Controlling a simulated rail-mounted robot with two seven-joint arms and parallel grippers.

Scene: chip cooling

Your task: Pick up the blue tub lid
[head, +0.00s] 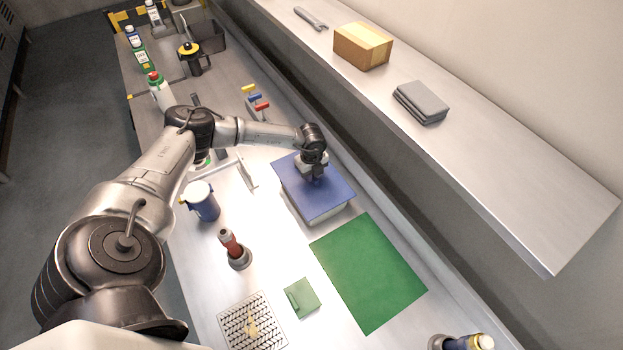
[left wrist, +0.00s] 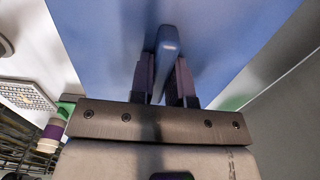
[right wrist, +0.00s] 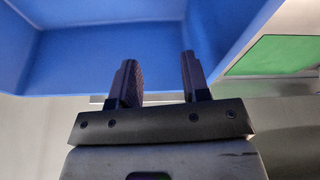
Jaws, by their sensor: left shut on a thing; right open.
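The blue tub lid (head: 328,199) lies flat over the pale tub (head: 328,217) near the back edge of the bench in the head view. My left gripper (head: 315,177) comes down on the lid from above. In the left wrist view, my left gripper's fingers are shut on the raised blue handle (left wrist: 168,48), and the lid's flat top (left wrist: 100,35) fills the upper picture. The tub's inside is hidden. My right gripper (right wrist: 158,60) is open and empty in the right wrist view; it does not show in the head view.
A green mat (head: 368,272) lies bare just right of the tub. A blue-bodied cup (head: 205,208), a red-topped tool in a stand (head: 235,250), a green block (head: 302,298) and a grate (head: 252,325) stand in front. Blue walls (right wrist: 100,55) lie ahead of my right gripper.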

